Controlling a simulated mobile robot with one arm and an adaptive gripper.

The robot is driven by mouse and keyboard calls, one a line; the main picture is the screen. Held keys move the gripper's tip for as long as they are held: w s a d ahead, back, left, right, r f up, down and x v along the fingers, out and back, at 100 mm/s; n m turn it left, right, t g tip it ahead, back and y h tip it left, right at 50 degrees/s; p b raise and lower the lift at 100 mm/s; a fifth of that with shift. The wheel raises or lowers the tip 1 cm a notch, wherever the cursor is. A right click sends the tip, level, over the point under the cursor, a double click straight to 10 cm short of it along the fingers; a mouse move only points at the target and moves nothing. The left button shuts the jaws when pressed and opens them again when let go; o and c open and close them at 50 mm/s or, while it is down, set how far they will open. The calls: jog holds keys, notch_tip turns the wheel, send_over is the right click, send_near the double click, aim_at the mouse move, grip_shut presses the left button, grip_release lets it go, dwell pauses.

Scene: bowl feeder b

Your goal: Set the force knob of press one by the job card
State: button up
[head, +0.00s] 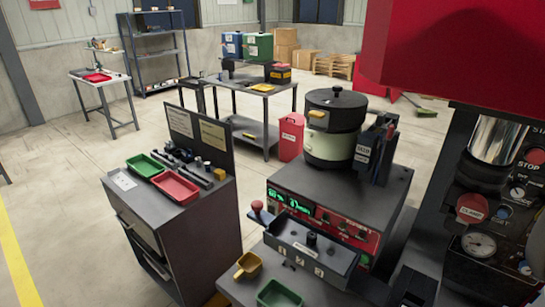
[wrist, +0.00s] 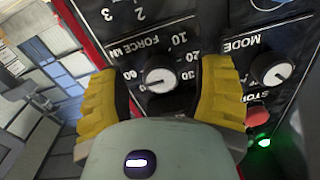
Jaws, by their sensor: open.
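In the wrist view the force knob (wrist: 160,80), with a pale face and dark rim, sits on a black panel seen upside down, under the label FORCE kN and a ring of numbers. Its exact setting is too small to read surely. My gripper (wrist: 162,70) is open, its yellow fingers on either side of the knob; I cannot tell whether they touch it. The head view shows a press (head: 505,205) at the right. Two cards, one pale (head: 180,121) and one yellowish (head: 212,134), are on a dark board; their text is unreadable, and I cannot tell which is the job card.
In the wrist view a MODE knob (wrist: 271,69), a red button (wrist: 257,115) and a glowing green light (wrist: 264,142) lie close to the right finger. The head view shows a bowl feeder (head: 334,125) on a cabinet, a bench with trays (head: 175,187), and open floor at left.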

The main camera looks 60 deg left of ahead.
jog(key=shift+o, duration=0.3)
jog(key=shift+w+a, duration=0.15)
grip_shut()
dwell(0.4)
